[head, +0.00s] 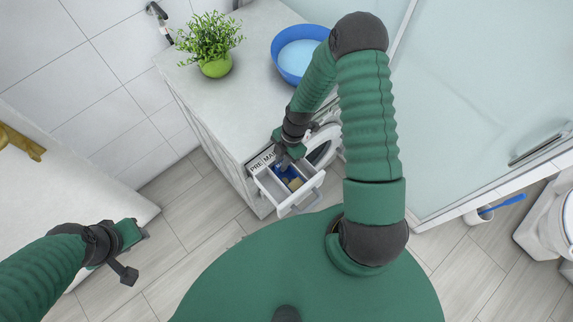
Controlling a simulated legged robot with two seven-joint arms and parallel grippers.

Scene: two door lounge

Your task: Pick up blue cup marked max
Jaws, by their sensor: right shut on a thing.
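A small blue cup (282,172) sits in the open white drawer (272,189) of the white appliance below the counter. Only part of it shows, and no marking on it is readable. My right gripper (282,162) reaches down into the drawer from above and is shut on the blue cup. The gripper hides much of the cup, and I cannot tell whether it is lifted off the drawer floor. My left gripper (133,255) is away at the lower left, with its fingers apart and empty.
A label strip (261,160) lies behind the drawer. A blue basin (296,55) and a potted plant (213,45) stand on the counter (230,95). A glass panel (480,90) borders the right side. Tiled floor (195,215) is free at the left.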

